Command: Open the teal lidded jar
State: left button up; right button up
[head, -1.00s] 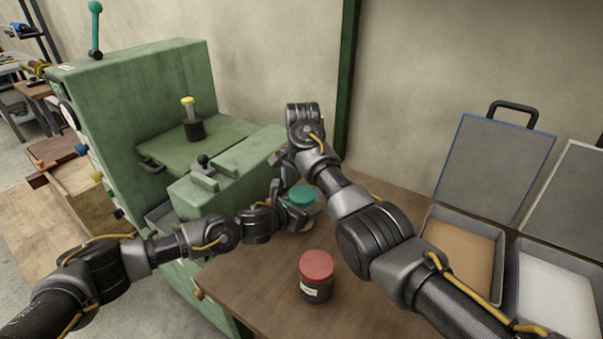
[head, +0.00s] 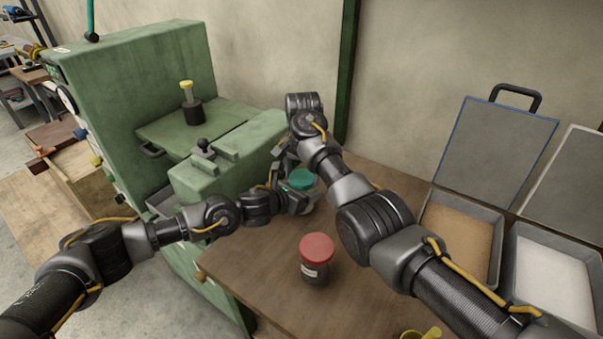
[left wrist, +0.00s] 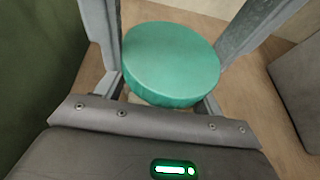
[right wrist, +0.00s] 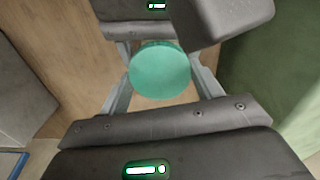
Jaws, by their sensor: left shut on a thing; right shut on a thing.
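The teal lidded jar stands on the wooden bench, with its teal lid (head: 303,179) seated on it. Its pale body (head: 309,207) is mostly hidden by my left gripper. My left gripper (head: 297,199) comes from the left and is shut on the jar below the lid. In the left wrist view the lid (left wrist: 171,62) covers the fingertips. My right gripper (head: 289,163) reaches in from behind the jar and is shut at the lid. In the right wrist view the lid (right wrist: 160,70) sits between its fingers; the exact contact is hidden.
A red-lidded dark jar (head: 316,258) stands in front on the bench (head: 262,275). A green machine (head: 130,80) is close on the left. Trays of brown (head: 458,238) and white (head: 553,270) material lie at right. A yellow object (head: 432,333) shows at the bottom edge.

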pick_arm(q)
jog(key=shift+d, duration=0.1)
pick_arm(e)
jog(key=shift+n, duration=0.4)
jog(key=shift+d, duration=0.1)
jog(key=shift+r, duration=0.2)
jog(key=shift+r, duration=0.9)
jog(key=shift+r, duration=0.1)
jog(key=shift+r, duration=1.95)
pick_arm(q)
jog(key=o, duration=2)
jog(key=shift+c, duration=0.2)
